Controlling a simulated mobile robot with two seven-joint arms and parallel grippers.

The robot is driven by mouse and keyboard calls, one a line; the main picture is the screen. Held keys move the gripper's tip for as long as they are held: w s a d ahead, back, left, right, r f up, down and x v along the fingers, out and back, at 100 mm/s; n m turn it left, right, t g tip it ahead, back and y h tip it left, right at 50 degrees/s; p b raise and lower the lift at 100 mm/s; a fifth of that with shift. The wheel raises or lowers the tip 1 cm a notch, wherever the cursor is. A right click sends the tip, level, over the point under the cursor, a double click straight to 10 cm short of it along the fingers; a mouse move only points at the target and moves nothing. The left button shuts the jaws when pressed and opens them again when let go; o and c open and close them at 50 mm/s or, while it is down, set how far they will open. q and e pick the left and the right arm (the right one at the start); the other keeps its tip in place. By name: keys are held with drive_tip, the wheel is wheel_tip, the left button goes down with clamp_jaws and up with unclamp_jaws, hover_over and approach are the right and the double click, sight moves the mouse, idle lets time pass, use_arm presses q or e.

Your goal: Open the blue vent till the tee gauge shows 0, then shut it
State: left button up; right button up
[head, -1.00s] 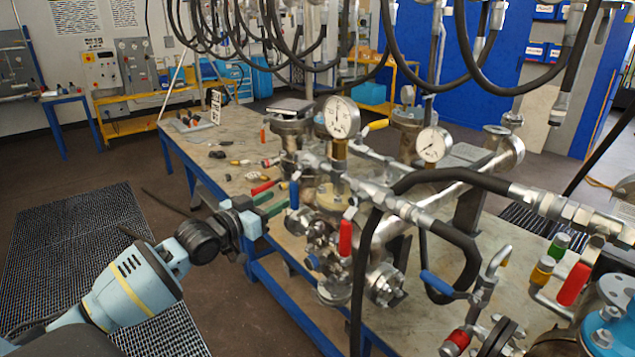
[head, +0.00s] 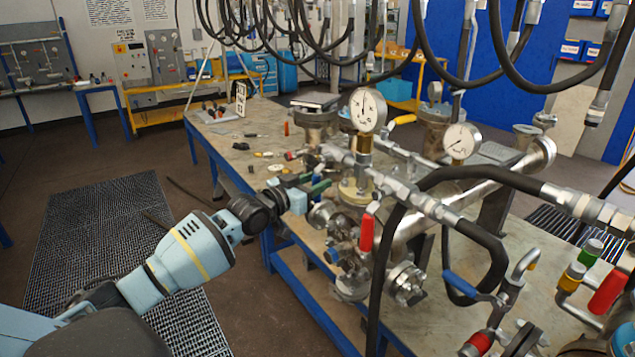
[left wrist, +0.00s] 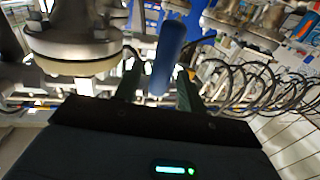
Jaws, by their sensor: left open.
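The blue vent handle (left wrist: 167,55) stands upright in the left wrist view, between the two fingers of my left gripper (left wrist: 158,88). The fingers are apart and not closed on it. In the head view my left gripper (head: 318,186) is at the left side of the vessel fittings and mostly covers the blue handle. Two round white dial gauges stand above the pipework: a larger one (head: 369,110) on a brass stem, and a smaller one (head: 461,141) to its right. Their readings are too small to tell. My right gripper is not in view.
A red handle (head: 366,233) stands close to the right of my left gripper. A black hose (head: 455,176) arches across the pipework. Another blue lever (head: 467,284) sits at the lower right. Small loose parts lie on the bench behind. The floor at the left is open.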

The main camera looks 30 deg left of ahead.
use_arm(q)
drive_tip(key=shift+w+d, duration=0.1)
drive_tip(key=shift+w, duration=0.25)
clamp_jaws()
